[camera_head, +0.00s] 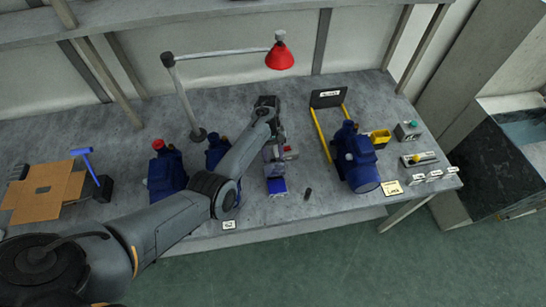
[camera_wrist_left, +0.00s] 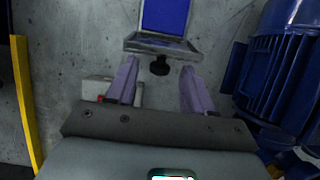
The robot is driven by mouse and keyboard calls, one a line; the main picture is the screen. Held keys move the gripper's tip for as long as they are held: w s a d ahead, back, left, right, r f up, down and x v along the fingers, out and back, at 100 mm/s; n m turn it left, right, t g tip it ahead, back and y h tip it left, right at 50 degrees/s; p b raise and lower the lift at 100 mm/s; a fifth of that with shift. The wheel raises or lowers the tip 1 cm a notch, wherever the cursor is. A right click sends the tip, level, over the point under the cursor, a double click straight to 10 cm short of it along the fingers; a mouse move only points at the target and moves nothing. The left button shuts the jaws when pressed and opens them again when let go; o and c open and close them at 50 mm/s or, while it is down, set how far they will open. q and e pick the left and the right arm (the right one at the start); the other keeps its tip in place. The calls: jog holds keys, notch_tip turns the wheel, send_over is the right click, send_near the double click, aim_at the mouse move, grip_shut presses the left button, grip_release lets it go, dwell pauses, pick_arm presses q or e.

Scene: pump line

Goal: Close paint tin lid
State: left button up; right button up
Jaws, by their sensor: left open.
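A small box-like object with a grey rim and a blue face (camera_head: 277,186), which I take for the paint tin, is on the bench near its front edge. In the left wrist view its blue panel (camera_wrist_left: 166,16) is at the top, with a grey rim below and a black knob (camera_wrist_left: 160,66) on the near side. I cannot tell how far its lid is open. My left gripper (camera_head: 273,157) is just behind it. In the wrist view the gripper (camera_wrist_left: 158,80) has its pale purple fingers apart, roughly either side of the knob, without visible contact. My right gripper is out of view.
Blue pumps stand left (camera_head: 166,174) and right (camera_head: 356,162) of the gripper. A grey block with a red part (camera_wrist_left: 100,88) is close by one finger. A red lamp (camera_head: 280,54) hangs above. A small dark cylinder (camera_head: 307,193) lies right of the tin.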

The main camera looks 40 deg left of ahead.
pick_arm(q)
jog(key=shift+s+d+f, duration=0.15)
jog(key=shift+d+f, duration=0.05)
jog(key=shift+f, duration=0.4)
jog(key=shift+c, duration=0.2)
grip_shut()
